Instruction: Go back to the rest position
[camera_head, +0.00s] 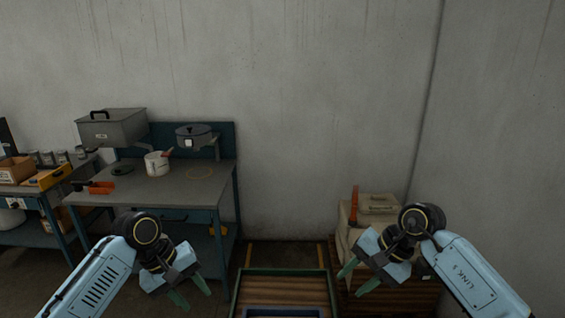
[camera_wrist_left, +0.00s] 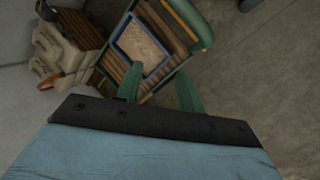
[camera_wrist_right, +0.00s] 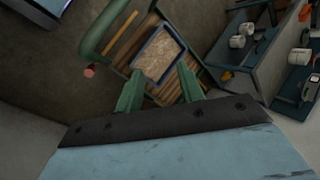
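My left gripper (camera_head: 190,293) is raised in front of the workbench, its green fingers spread and nothing between them. Its fingers also show in the left wrist view (camera_wrist_left: 157,92). My right gripper (camera_head: 357,278) is raised in front of the beige cases at the right, its green fingers spread and empty. Its fingers also show in the right wrist view (camera_wrist_right: 160,92). The two grippers are well apart and touch nothing that I can see.
A wooden-slatted cart (camera_head: 285,283) with a green frame stands between my arms, carrying a blue-rimmed tray (camera_wrist_right: 143,68). A workbench (camera_head: 205,184) with a pot (camera_head: 156,164) is at the left. Beige cases (camera_head: 378,204) and an orange-handled item (camera_head: 354,203) stand at the right.

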